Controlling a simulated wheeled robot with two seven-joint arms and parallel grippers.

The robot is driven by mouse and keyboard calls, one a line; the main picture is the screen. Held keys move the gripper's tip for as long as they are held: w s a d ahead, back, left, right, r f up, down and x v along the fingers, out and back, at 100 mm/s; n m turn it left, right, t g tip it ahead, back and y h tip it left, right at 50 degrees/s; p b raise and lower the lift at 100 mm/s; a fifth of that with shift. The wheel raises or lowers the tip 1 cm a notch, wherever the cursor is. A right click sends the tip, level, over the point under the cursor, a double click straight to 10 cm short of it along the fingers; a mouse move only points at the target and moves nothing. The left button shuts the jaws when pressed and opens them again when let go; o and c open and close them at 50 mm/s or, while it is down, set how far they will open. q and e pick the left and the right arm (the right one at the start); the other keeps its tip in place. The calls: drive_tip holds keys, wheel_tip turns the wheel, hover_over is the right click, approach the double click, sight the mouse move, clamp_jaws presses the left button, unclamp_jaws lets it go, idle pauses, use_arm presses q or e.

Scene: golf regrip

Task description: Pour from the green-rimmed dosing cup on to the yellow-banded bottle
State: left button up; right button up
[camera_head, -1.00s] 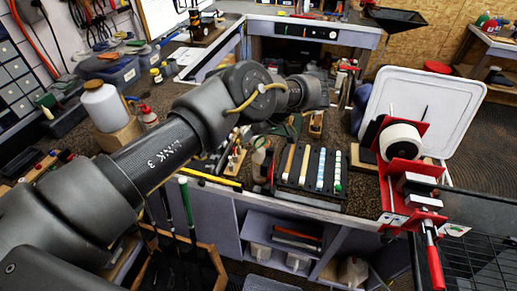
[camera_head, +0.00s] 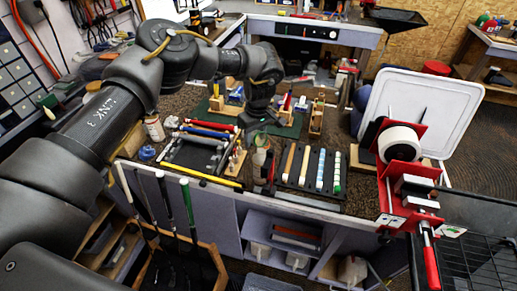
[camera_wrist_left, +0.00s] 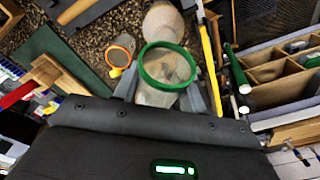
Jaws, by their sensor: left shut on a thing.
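The green-rimmed dosing cup (camera_wrist_left: 168,68) sits between the fingers of my left gripper (camera_wrist_left: 163,92), which is shut on it. I look into its open mouth in the left wrist view. It is clear below the green rim; its contents cannot be made out. In the head view my left gripper (camera_head: 256,126) is over the bench's middle, and the cup cannot be clearly separated there. A pale, translucent round vessel (camera_wrist_left: 163,24) stands just beyond the cup in the wrist view. I cannot make out a yellow band on it. My right gripper is not in view.
A black rack with several grips (camera_head: 312,168) lies right of my left gripper. A yellow level (camera_head: 208,178) lies along the bench's front edge. A red clamp fixture (camera_head: 402,170) stands at the right. An orange ring (camera_wrist_left: 122,45) lies left of the cup in the wrist view.

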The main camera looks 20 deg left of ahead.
sight(259, 131)
use_arm(q)
drive_tip(key=shift+h, duration=1)
drive_tip(key=shift+d, duration=0.2)
drive_tip(key=shift+r, duration=0.1)
drive_tip(key=r+h+b, duration=0.1)
drive_tip(key=h, duration=0.1)
drive_tip(key=r+h+b, duration=0.1)
drive_tip(key=h, duration=0.1)
drive_tip(key=shift+r+h, duration=0.2)
drive_tip(key=shift+h, duration=0.1)
drive_tip(key=shift+d+r, duration=0.1)
drive_tip(key=shift+r, duration=0.1)
drive_tip(key=shift+d, duration=0.15)
